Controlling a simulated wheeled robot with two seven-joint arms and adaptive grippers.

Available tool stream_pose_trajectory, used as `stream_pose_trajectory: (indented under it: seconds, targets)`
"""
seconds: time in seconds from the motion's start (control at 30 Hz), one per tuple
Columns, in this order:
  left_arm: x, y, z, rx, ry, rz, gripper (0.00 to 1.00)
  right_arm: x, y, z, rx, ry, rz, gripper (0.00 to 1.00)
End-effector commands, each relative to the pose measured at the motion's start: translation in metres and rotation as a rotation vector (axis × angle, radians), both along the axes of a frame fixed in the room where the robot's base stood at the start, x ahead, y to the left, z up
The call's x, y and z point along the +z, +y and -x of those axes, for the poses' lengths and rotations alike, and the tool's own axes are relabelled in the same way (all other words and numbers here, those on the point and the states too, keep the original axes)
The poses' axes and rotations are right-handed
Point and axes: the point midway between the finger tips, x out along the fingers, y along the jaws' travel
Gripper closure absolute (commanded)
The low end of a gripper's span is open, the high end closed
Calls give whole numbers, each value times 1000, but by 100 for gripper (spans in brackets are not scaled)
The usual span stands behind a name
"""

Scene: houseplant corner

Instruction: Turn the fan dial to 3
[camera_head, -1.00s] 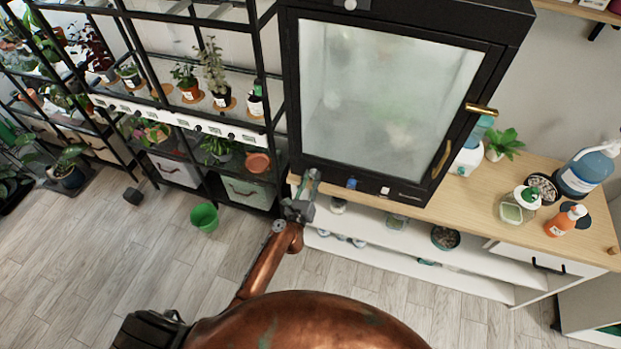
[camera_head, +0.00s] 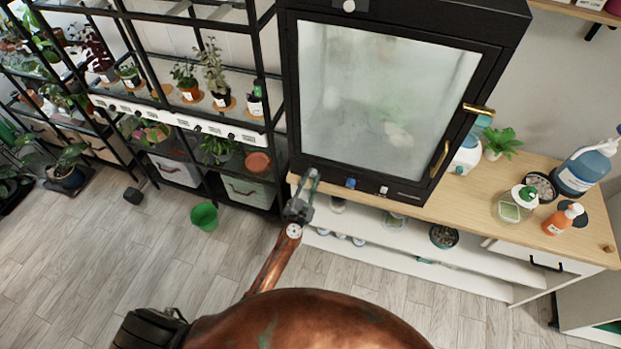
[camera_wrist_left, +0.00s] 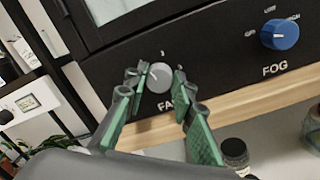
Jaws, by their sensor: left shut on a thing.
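The fan dial (camera_wrist_left: 159,78) is a round grey knob on the black lower panel of the glass-fronted cabinet (camera_head: 388,95). A small "3" shows above it, and the "FAN" label below is partly covered. My left gripper (camera_wrist_left: 157,80) has its green-padded fingers on either side of the dial, shut on it. In the head view my left gripper (camera_head: 311,178) is at the cabinet's lower left corner and hides the dial there. A light mark shows on the dial's face, but I cannot tell surely which number it points to. My right gripper is not in view.
A blue fog dial (camera_wrist_left: 280,34) sits to the right on the same panel; it also shows in the head view (camera_head: 351,183). The wooden counter (camera_head: 465,200) runs below, over white shelves with jars. Black plant shelving stands at left, with a green bucket (camera_head: 204,217) on the floor.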

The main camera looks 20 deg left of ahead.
Motion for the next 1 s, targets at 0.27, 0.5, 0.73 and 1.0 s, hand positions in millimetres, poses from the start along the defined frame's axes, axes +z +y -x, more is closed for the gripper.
stream_pose_trajectory:
  seconds: [0.27,0.5,0.73,1.0]
  targets:
    - [0,-1,0,-1,-9,-264,100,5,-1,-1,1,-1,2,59]
    - [-1,-1,0,-1,-16,-492,100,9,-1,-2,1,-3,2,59]
    - [-1,-1,0,-2,-24,-710,100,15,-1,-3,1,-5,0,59]
    - [-2,-1,0,-3,-31,-967,100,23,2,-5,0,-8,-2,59]
